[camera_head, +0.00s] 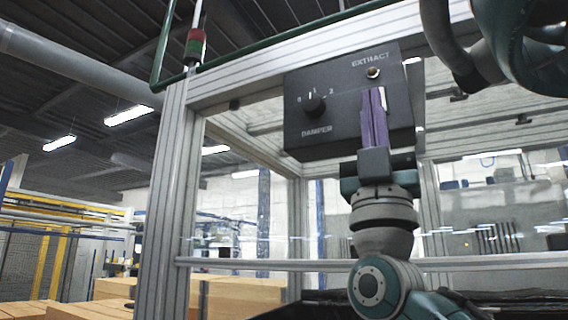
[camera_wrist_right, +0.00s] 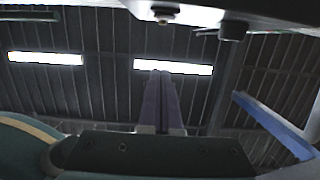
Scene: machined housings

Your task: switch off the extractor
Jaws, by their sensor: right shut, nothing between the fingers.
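A dark control box (camera_head: 338,122) hangs on the aluminium frame in the head view. It carries a small metal toggle or button under the word EXTRACT (camera_head: 373,72) and a black DAMPER knob (camera_head: 314,104) with a scale. My right gripper (camera_head: 374,92) has purple fingers, shut and empty, pointing up just below the EXTRACT control. The fingers overlap the box face; I cannot tell whether they touch it. In the right wrist view the shut fingers (camera_wrist_right: 160,78) point up toward a small brass-coloured control (camera_wrist_right: 164,12) at the top edge, apart from it in the picture. My left gripper is not in view.
An aluminium post (camera_head: 168,200) and a top beam (camera_head: 320,52) frame the box. A lower rail (camera_head: 300,262) crosses in front. Cardboard boxes (camera_head: 245,296) lie behind.

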